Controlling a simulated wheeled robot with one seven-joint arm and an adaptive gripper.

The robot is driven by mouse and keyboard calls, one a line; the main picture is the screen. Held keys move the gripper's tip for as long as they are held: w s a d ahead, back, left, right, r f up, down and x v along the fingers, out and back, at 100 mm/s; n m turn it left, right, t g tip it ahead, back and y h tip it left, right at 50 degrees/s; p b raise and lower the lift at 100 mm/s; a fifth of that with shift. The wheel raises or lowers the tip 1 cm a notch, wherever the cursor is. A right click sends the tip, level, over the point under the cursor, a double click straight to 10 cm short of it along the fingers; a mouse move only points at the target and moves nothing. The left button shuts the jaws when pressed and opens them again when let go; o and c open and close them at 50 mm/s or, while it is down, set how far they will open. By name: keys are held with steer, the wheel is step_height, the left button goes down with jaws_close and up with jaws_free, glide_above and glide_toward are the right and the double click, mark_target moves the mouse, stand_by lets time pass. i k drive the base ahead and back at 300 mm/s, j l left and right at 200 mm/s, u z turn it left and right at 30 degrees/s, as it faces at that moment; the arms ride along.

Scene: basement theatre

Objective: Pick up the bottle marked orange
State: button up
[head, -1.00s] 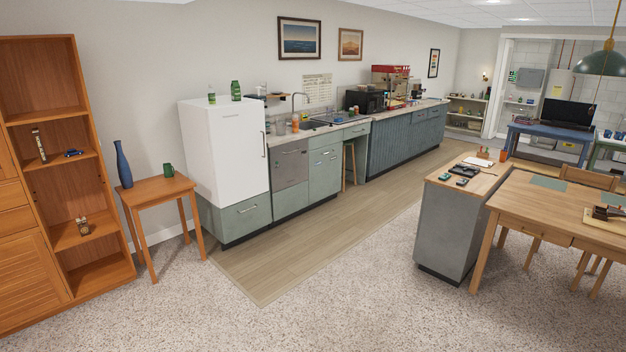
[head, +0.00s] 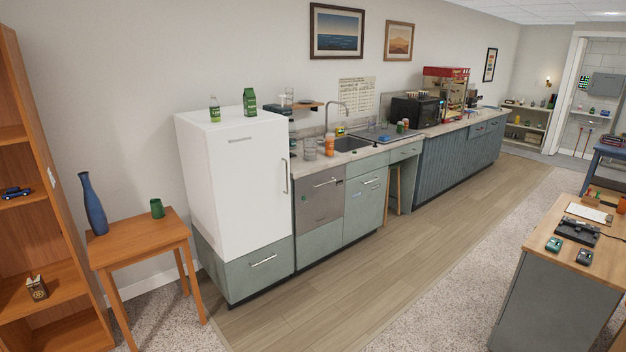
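An orange container (head: 330,145), perhaps a bottle, stands upright on the kitchen counter (head: 362,152), left of the sink (head: 352,143). Any marking on it is too small to read. A clear glass (head: 310,149) stands beside it on the left. Another bottle, green and clear with a pale label (head: 214,109), stands upright on top of the white fridge (head: 235,185); its label cannot be read. My gripper is not in view.
A green carton (head: 249,101) is on the fridge. A wooden side table (head: 150,240) holds a blue vase (head: 93,204) and green cup (head: 156,208). A shelf unit (head: 20,120) stands left, a grey cabinet (head: 545,305) right. The wood floor (head: 370,260) between is clear.

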mark_target(330, 136)
steer(key=i, duration=1.65)
steer(key=i+l, duration=0.1)
steer(key=i, duration=1.55)
steer(key=i+u, duration=0.1)
steer(key=i, duration=1.6)
